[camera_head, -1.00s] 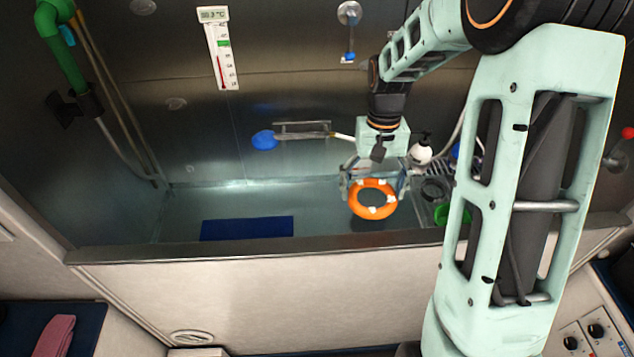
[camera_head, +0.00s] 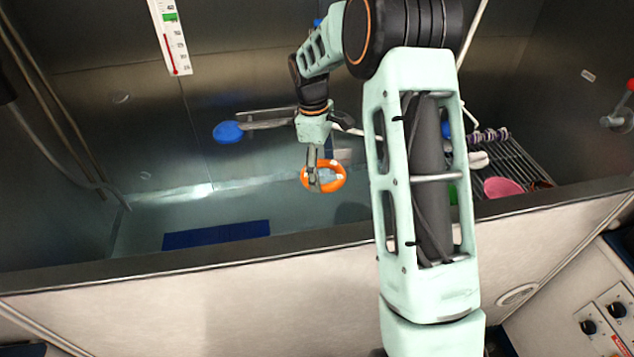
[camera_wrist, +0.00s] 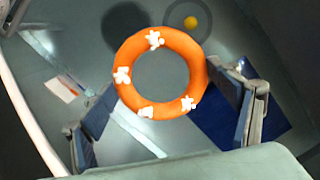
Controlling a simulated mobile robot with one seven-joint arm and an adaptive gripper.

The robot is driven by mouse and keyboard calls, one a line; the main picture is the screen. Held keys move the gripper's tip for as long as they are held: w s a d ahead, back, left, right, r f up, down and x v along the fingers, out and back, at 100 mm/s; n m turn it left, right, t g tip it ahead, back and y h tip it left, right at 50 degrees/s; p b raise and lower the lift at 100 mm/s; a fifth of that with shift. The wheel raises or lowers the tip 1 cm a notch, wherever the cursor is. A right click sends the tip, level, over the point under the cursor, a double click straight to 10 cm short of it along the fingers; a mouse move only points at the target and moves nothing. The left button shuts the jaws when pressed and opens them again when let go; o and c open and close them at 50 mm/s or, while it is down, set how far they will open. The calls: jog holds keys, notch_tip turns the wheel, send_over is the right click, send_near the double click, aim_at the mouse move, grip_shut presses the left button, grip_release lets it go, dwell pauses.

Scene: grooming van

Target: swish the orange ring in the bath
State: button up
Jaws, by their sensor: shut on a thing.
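The orange ring (camera_head: 341,175) has white shapes on it and hangs over the bath. It shows whole in the wrist view (camera_wrist: 197,66). My gripper (camera_head: 313,186) is shut on the ring, with one finger on each side of its outer edge in the wrist view (camera_wrist: 165,92). The bath (camera_head: 300,225) is a long metal basin with what looks like shallow water. I cannot tell whether the ring touches the water.
A dark blue mat (camera_head: 216,235) lies on the bath floor at left. A blue-headed brush (camera_head: 228,131) is at the back wall. A rack with a pink bowl (camera_head: 503,187) is at right. The bath's front rim (camera_head: 180,264) runs below.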

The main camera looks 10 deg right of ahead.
jog(key=w+f+n+t+b, duration=0.1)
jog(key=w+f+n, duration=0.5)
jog(key=f+n, duration=0.4)
jog(key=b, duration=1)
send_near(329, 218)
jog(key=a+f, duration=0.1)
jog(key=f, duration=0.1)
jog(key=a+f, duration=0.1)
jog(key=f, duration=0.1)
jog(key=a+f, duration=0.1)
jog(key=f, duration=0.1)
dwell(0.6)
jog(key=shift+s+d+p, duration=0.1)
jog(key=shift+d+p, duration=0.2)
jog(key=shift+d, duration=1.4)
jog(key=shift+a+b, duration=0.3)
jog(key=shift+a, duration=3.2)
jog(key=shift+d+p, duration=0.45)
jog(key=shift+d, duration=3.05)
